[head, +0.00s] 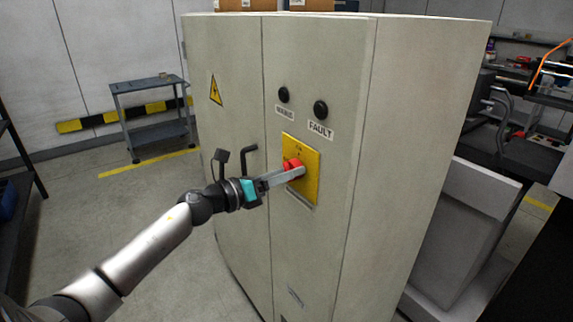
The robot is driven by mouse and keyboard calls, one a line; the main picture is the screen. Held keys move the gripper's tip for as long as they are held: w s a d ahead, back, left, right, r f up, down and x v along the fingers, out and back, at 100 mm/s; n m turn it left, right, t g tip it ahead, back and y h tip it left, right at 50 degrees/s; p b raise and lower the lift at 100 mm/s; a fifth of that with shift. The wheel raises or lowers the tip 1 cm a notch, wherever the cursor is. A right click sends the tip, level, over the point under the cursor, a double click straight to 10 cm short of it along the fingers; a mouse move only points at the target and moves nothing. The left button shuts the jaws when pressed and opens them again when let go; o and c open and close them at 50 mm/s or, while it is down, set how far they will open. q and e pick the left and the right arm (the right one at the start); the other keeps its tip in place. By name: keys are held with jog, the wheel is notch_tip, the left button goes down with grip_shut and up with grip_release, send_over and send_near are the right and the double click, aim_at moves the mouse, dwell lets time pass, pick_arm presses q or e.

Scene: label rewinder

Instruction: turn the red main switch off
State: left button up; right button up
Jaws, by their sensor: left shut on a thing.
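The red main switch (289,163) sits on a yellow plate (311,177) on the front of a grey cabinet (318,235). My left gripper (293,174) reaches it from the left, with its fingers shut on the red switch. The fingers hide part of the switch, so I cannot tell clearly which way its handle points. My right gripper is not in view.
Two dark round indicators labelled BUSBUS or similar and FAULT (320,110) sit above the plate. A grey cart (150,112) stands at the back left. Open floor lies left of the cabinet; a cluttered bench (530,95) is right.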

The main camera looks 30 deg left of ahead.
pick_arm(q)
jog(key=n+p, duration=0.3)
jog(key=n, duration=0.2)
jog(key=shift+r+n+p, duration=0.15)
jog(key=shift+n+p, duration=0.15)
jog(key=shift+n, duration=0.1)
jog(key=shift+n+p, duration=1.35)
jog(key=shift+n, duration=0.85)
jog(key=o, duration=1.4)
jog(key=shift+s, duration=0.1)
jog(key=v, duration=1.5)
jog(key=shift+b, duration=0.3)
